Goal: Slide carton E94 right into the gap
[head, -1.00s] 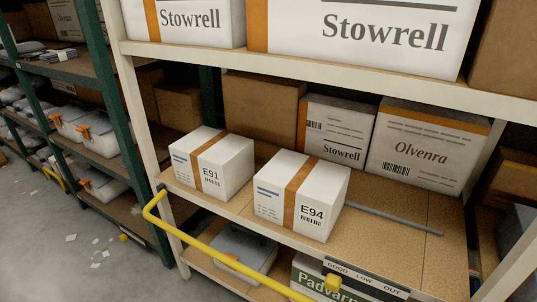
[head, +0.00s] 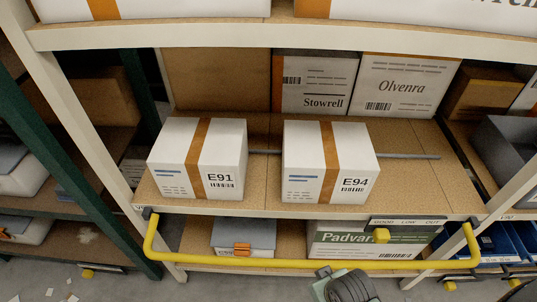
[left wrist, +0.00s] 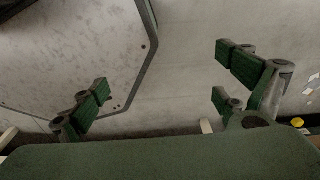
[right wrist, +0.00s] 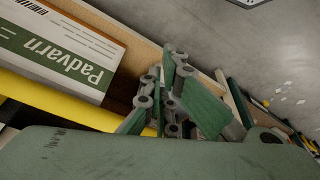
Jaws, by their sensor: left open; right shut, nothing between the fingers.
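Carton E94 (head: 328,165) is white with an orange-brown tape band. It stands upright on the tan shelf board (head: 425,190) in the head view, right of the similar carton E91 (head: 198,160), with a space between them. Bare board lies to the right of E94. My right gripper (right wrist: 178,72) is shut and empty in the right wrist view, near the yellow bar and the Padvarn box, below the cartons' shelf. My left gripper (left wrist: 160,72) is open and empty over grey floor in the left wrist view. Neither gripper touches E94.
A yellow bar (head: 300,264) runs across the front of the rack, below the shelf edge. A grey strip (head: 410,156) lies behind the cartons. Stowrell (head: 314,86) and Olvenra (head: 405,87) boxes stand at the back. The Padvarn box (head: 335,238) is below.

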